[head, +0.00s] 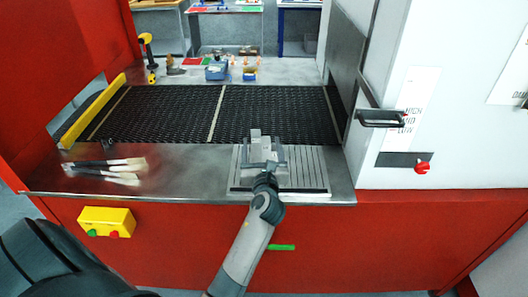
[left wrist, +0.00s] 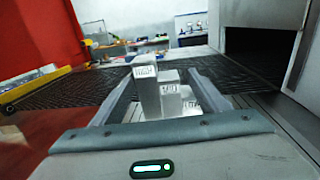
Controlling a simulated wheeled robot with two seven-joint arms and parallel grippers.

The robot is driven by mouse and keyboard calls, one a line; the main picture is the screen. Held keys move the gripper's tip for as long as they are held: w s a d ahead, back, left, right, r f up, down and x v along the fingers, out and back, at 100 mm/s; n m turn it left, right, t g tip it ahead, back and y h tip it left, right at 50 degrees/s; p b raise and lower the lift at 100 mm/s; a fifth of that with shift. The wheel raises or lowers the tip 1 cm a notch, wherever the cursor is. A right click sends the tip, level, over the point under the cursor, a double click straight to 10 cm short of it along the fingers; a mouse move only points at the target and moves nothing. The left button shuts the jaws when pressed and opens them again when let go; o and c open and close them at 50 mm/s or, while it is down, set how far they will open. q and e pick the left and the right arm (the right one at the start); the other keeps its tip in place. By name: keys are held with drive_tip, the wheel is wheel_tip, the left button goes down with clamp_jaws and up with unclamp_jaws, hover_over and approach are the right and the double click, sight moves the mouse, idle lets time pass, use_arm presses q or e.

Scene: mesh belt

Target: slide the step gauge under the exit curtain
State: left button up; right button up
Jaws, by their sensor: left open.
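The step gauge (head: 256,140) is a grey metal block with steps of different heights. It stands on a slotted metal plate (head: 312,178) at the front right of the steel ledge. My left gripper (head: 263,160) is open at the gauge's near side. In the left wrist view the gauge (left wrist: 146,92) stands between the two spread fingers (left wrist: 160,95), with visible gaps beside it. Its lower part is partly hidden in the head view. A grey metal panel (head: 344,55), possibly the exit curtain, hangs at the belt's right end. My right gripper is not in view.
The black mesh belt (head: 270,112) lies behind the ledge, clear of objects. Brushes (head: 110,168) lie at the ledge's left. A yellow guard (head: 92,112) edges the belt's left. A white cabinet with a black handle (head: 382,118) and red knob (head: 421,167) stands right.

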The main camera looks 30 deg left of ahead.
use_arm(q)
drive_tip(key=shift+w+a+r+p, duration=0.2)
drive_tip(key=shift+w+a+p, duration=0.2)
drive_tip(key=shift+w, duration=0.15)
drive_tip(key=shift+p+x, duration=0.55)
drive_tip(key=shift+x, duration=1.4)
drive_tip(key=shift+f, duration=0.15)
drive_tip(key=c, duration=1.5)
drive_tip(key=shift+c, duration=0.3)
